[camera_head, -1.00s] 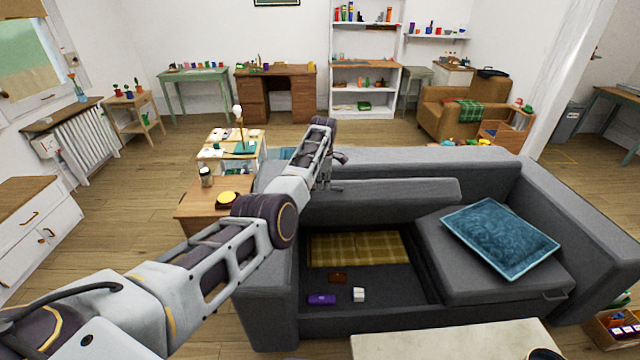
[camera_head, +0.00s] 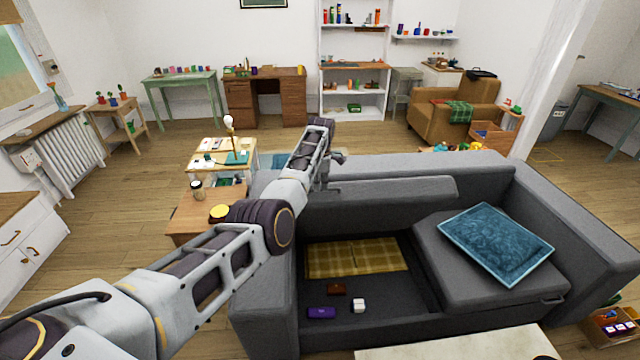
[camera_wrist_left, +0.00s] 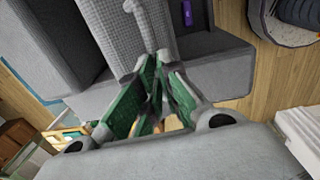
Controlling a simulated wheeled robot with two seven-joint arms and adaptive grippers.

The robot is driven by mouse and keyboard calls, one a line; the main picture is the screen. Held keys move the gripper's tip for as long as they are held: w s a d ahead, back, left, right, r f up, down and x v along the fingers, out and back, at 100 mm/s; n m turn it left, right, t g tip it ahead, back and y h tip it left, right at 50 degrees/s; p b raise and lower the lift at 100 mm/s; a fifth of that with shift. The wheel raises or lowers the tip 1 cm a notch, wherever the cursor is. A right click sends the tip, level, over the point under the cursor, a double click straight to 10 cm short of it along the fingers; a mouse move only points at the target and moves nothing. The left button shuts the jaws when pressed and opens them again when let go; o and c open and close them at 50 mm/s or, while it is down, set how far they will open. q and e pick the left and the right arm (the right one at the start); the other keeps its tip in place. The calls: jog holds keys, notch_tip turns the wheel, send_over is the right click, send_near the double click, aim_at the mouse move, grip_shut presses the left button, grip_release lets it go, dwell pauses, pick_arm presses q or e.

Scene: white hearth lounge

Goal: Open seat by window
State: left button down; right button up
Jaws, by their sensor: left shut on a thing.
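The grey sofa (camera_head: 590,215) stands in front of me in the head view. Its left seat (camera_head: 385,205), on the window's side, is tilted up toward the backrest. Below it the storage box (camera_head: 390,300) is open and holds a mustard checked blanket (camera_head: 355,258), a purple item (camera_head: 321,312), a small brown item (camera_head: 336,289) and a white block (camera_head: 358,306). My left gripper (camera_head: 330,186) is at the raised seat's left end. In the left wrist view its green-padded fingers (camera_wrist_left: 155,110) are shut on grey material of the seat; the exact contact is partly hidden. My right gripper is out of view.
The right seat (camera_head: 480,270) is down with a blue cushion (camera_head: 496,243) on it. A pale table (camera_head: 450,345) stands close in front of the sofa. A wooden side table (camera_head: 190,222) is left of it.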

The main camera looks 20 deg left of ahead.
pick_arm(q)
jog(key=c, duration=1.7)
grip_release()
jog(key=shift+a+f, duration=0.25)
jog(key=shift+f, duration=0.65)
jog(key=shift+c, duration=0.2)
jog(key=shift+o, duration=1.4)
jog(key=shift+w+a+f, duration=0.1)
jog(key=shift+w+f, duration=0.1)
jog(key=shift+c, duration=0.2)
jog(key=shift+r, duration=0.1)
jog(key=shift+w+r, duration=0.2)
jog(key=shift+r, duration=1)
notch_tip(320, 180, up, 10)
jog(key=s, duration=0.1)
jog(key=shift+d, duration=0.45)
jog(key=shift+s, duration=0.15)
